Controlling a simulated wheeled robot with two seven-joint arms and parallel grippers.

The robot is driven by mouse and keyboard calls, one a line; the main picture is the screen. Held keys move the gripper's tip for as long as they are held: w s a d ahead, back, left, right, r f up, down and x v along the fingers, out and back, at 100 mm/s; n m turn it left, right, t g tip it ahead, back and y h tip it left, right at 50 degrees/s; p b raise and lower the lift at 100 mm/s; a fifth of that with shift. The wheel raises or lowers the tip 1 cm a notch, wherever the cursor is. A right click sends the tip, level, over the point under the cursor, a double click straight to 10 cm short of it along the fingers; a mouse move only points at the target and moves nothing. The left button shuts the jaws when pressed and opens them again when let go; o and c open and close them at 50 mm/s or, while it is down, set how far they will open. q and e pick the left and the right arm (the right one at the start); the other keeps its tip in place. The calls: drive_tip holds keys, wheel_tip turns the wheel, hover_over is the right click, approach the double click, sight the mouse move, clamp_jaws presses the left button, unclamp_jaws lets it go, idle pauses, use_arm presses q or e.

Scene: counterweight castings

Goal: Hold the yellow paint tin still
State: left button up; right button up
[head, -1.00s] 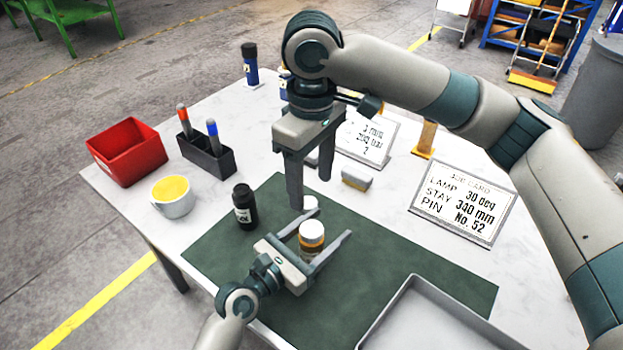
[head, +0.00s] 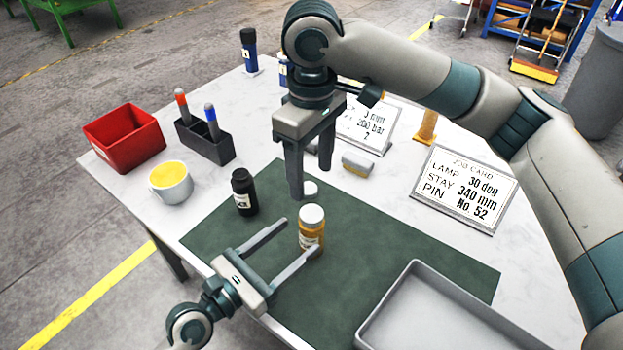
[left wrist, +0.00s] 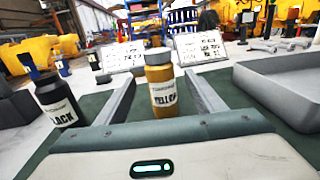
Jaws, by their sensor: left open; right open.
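The yellow paint tin (head: 312,240) is a small yellow bottle-shaped container with a white lid, standing upright on the green mat (head: 390,255). It also shows in the left wrist view (left wrist: 162,92), labelled yellow. My left gripper (head: 300,236) is open, its two fingers pointing at the tin from the lower left. The tin stands around the fingertips, with visible gaps to both in the left wrist view.
A black tin (head: 244,192) stands left of the yellow one. A grey tray (head: 400,290) lies at the front right. A white cup (head: 171,182), red bin (head: 124,138), dark pen holder (head: 205,142) and job card (head: 465,188) stand around the mat.

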use_arm(q)
drive_tip(key=b+v, duration=0.1)
drive_tip(key=v, duration=0.6)
drive_tip(key=shift+s+a, duration=0.1)
drive_tip(key=shift+s, duration=0.05)
drive_tip(key=shift+s+a, duration=0.1)
idle(0.3)
